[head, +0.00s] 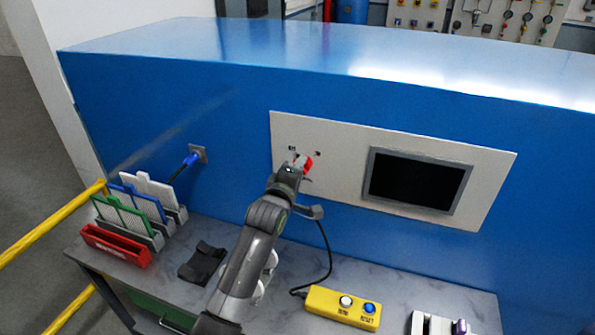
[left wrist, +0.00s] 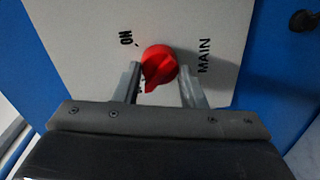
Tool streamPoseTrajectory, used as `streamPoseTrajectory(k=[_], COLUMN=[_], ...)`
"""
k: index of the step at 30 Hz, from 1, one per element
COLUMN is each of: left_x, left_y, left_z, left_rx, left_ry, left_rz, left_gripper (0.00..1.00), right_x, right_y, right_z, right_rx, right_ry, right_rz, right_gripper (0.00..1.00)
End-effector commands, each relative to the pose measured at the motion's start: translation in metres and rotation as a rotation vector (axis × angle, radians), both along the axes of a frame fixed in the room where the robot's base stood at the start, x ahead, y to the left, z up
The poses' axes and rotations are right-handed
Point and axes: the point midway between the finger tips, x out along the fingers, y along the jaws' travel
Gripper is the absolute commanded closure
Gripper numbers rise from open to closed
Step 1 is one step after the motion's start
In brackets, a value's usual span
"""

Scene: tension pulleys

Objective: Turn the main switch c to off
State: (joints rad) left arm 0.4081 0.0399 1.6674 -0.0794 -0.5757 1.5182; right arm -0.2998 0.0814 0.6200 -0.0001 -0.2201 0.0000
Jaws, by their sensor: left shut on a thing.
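The main switch is a red rotary knob (head: 309,162) on the white panel (head: 345,160) of the blue machine. In the left wrist view the red knob (left wrist: 160,66) sits between the two fingers of my left gripper (left wrist: 160,84), which is shut on it. The knob's pointed end is turned to the lower left, away from the "ON" mark (left wrist: 126,38), toward a label mostly hidden by the left finger. "MAIN" is printed to the right. In the head view my left gripper (head: 297,166) reaches up to the panel and partly covers the knob. My right gripper is not seen.
A dark screen (head: 416,181) sits right of the switch. Colored card holders (head: 120,240), a black item (head: 203,263) and a yellow button box (head: 342,307) with a cable are on the bench below.

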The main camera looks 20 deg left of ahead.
Motion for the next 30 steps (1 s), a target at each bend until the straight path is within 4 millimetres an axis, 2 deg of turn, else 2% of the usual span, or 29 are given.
streamPoseTrajectory(k=[4,5,9,20,25,30], left_x=[0.0,0.0,0.0,-0.002,-0.016,-0.041], left_y=[-0.001,-0.001,-0.001,0.0,0.0,0.001], left_z=[0.002,0.002,0.002,0.0,0.0,0.001], left_rx=[-0.004,-0.004,-0.003,0.0,0.0,-0.001], left_ry=[-0.003,-0.003,-0.003,-0.002,-0.003,-0.003], left_rz=[-0.002,-0.002,-0.001,0.0,-0.001,0.0], left_gripper=[0.86,0.6,0.42,0.41,0.41,0.41], right_x=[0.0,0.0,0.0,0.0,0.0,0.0], right_y=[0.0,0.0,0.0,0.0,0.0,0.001], right_z=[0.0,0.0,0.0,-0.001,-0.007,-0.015], right_rx=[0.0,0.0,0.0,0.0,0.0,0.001], right_ry=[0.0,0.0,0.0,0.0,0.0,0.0], right_rz=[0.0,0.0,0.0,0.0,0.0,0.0], right_gripper=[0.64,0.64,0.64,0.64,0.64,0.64])
